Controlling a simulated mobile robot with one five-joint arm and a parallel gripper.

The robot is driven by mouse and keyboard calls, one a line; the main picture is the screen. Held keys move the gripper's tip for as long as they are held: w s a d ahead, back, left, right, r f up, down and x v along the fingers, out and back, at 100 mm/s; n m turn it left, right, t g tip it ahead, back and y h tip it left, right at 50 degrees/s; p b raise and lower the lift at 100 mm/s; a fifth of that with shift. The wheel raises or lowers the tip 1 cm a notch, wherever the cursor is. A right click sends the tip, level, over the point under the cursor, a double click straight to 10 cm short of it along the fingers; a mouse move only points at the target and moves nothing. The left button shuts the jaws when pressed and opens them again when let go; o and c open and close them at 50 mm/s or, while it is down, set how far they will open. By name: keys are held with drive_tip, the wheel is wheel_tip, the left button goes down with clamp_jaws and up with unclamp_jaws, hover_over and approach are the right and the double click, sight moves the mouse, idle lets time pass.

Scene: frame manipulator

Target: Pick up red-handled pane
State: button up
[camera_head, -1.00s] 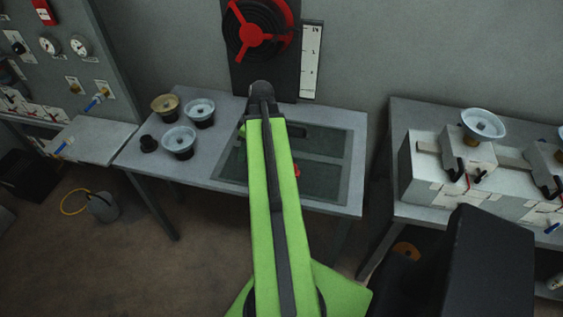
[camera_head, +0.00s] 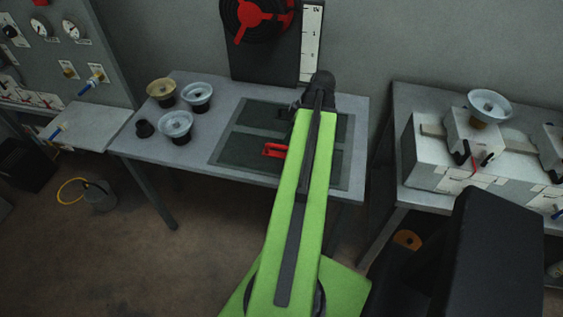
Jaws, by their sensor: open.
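The red-handled pane is the front one of two dark panes set in a flat panel on the grey table. Its red handle (camera_head: 273,150) shows just left of my green arm, and the left part of its dark surface (camera_head: 235,150) is in sight. The right part is partly covered by my arm. The back pane (camera_head: 258,112) lies behind it, with a dark handle near my arm. My arm reaches over the panel and ends in a black joint above its back right part. My gripper is hidden behind my own arm.
Several bowl-like cups (camera_head: 176,125) stand on the left of the grey table (camera_head: 190,155). A black board with a red wheel (camera_head: 258,15) stands behind it. A second table with white boxes (camera_head: 435,150) is at right. A bucket (camera_head: 99,195) stands on the floor at left.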

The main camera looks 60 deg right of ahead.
sight(281, 147)
drive_tip(key=b+x, duration=0.2)
drive_tip(key=x, duration=0.2)
drive_tip(key=shift+s+f, duration=0.1)
drive_tip(key=shift+f, duration=0.1)
drive_tip(key=b+x, duration=0.5)
drive_tip(key=shift+f, duration=0.25)
idle(0.3)
clamp_jaws()
idle(1.3)
